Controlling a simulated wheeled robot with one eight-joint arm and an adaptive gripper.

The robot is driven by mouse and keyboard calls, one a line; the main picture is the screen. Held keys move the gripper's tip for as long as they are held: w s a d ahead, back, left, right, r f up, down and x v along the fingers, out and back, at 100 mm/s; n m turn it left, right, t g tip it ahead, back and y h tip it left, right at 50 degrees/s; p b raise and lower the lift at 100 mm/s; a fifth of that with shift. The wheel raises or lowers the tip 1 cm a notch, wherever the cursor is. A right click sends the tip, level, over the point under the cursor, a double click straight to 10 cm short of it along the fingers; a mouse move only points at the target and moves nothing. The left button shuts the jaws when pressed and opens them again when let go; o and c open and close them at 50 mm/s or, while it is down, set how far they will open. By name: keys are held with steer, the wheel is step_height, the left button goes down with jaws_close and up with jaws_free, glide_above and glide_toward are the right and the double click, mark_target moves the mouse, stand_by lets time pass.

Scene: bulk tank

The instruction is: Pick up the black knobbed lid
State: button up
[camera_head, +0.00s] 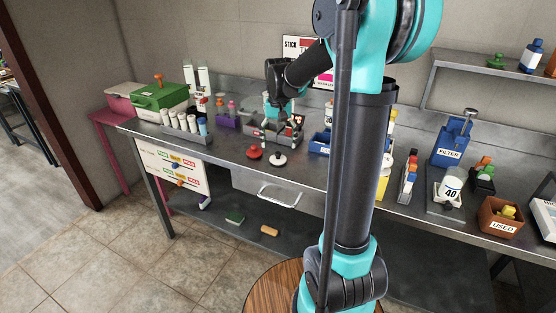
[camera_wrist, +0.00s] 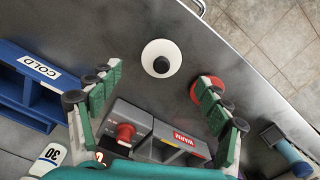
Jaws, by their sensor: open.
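The black knobbed lid (camera_head: 278,160) is a small white disc with a black knob on top. It lies on the grey metal bench near its front edge. In the wrist view the white lid (camera_wrist: 149,49) shows whole, with its knob near its centre, ahead of my fingertips. My gripper (camera_wrist: 159,76) is open and empty, with one green-padded finger to each side and the lid beyond the gap.
A red lid (camera_head: 254,153) lies left of the white one; in the wrist view the red lid (camera_wrist: 197,88) is close to my right finger. A grey WARM bin (camera_wrist: 158,133) lies below my gripper. A blue COLD bin (camera_wrist: 27,85) stands left. Bench between lid and edge is clear.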

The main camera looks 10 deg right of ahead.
mark_target(278, 153)
step_height(278, 153, down, 5)
steer(key=shift+a+r, duration=0.1)
steer(key=shift+c, duration=0.3)
steer(key=c, duration=1)
